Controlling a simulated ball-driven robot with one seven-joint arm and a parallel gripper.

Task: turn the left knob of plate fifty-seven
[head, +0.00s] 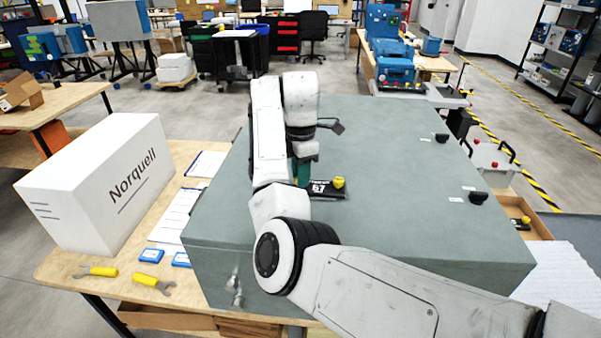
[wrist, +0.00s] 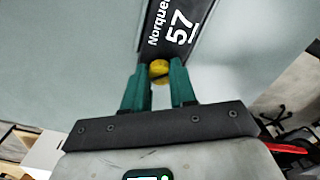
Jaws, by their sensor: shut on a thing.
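Plate fifty-seven (head: 325,190) is a small black plate marked 57 on the grey-green top of the cabinet. It also shows in the wrist view (wrist: 172,30), with "Norquell 57" in white. A yellow knob (head: 339,182) stands at its right end. My gripper (head: 303,184) points down at the plate's left end and hides the left knob in the head view. In the wrist view my gripper (wrist: 160,80) has its green fingers shut on the yellow left knob (wrist: 159,67), one on each side. A dark slot line crosses that knob; its exact angle is hard to read.
The cabinet top (head: 390,235) is mostly clear, with black knobs (head: 442,138) and (head: 478,197) near its right side. A white Norquell box (head: 105,190), papers and yellow-handled wrenches (head: 97,271) lie on the table to the left. An open tray (head: 536,220) is at the right.

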